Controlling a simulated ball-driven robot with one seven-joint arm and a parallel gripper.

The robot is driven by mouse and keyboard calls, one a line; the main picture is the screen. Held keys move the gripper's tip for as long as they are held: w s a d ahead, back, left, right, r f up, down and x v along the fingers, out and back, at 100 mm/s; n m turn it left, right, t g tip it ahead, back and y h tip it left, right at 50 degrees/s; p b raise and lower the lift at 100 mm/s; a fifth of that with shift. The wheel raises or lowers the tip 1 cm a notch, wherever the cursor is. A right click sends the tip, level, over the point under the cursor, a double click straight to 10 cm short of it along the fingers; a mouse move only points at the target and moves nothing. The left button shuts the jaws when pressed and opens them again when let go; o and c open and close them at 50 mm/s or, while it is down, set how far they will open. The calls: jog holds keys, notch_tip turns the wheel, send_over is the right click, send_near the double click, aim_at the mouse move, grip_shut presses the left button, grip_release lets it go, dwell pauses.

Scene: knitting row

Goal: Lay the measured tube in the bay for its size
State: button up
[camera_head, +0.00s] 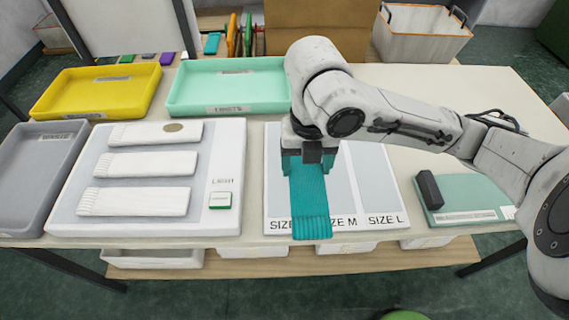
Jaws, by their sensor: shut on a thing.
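My gripper (309,158) is shut on a teal knitted tube (309,202) with a ribbed lower end. The tube hangs down toward the front, over the sizing board (391,180) with bays marked SIZE S, SIZE M and SIZE L. It covers part of the lettering between the S and M bays. The SIZE L bay (385,196) is bare, and the bare strip of the SIZE S bay (274,180) shows left of the tube. I cannot tell whether the tube touches the board.
A white board (215,150) with several white knitted pieces lies left. Yellow (60,116), mint (180,112) and grey (20,222) trays stand around it. A green mat (470,215) with a dark block (430,190) lies right, under my arm. The table's front edge is close below the boards.

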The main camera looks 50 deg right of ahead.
jog(key=w+f+b, duration=0.1)
jog(key=w+d+b, duration=0.1)
jog(key=b, duration=0.1)
jog(key=shift+d+f, duration=0.15)
jog(key=shift+f, duration=0.2)
jog(key=w+d, duration=0.1)
jog(key=w, duration=0.1)
jog(key=w+d+f, duration=0.1)
jog(key=w, duration=0.1)
jog(key=shift+d+f+p, duration=0.2)
jog(key=shift+d+p, duration=0.1)
jog(key=shift+d, duration=0.1)
jog(key=w+f, duration=0.1)
jog(key=w+d+f, duration=0.1)
jog(key=f, duration=0.1)
jog(key=w+d+f, duration=0.1)
jog(key=f, duration=0.1)
jog(key=shift+w+d+f, duration=0.2)
jog(key=shift+w+f, duration=0.05)
jog(key=shift+w+d+f, duration=0.1)
jog(key=shift+w+f, duration=0.05)
jog(key=shift+f, duration=1.55)
jog(key=shift+f, duration=0.1)
jog(key=shift+f, duration=0.1)
jog(key=o, duration=1.1)
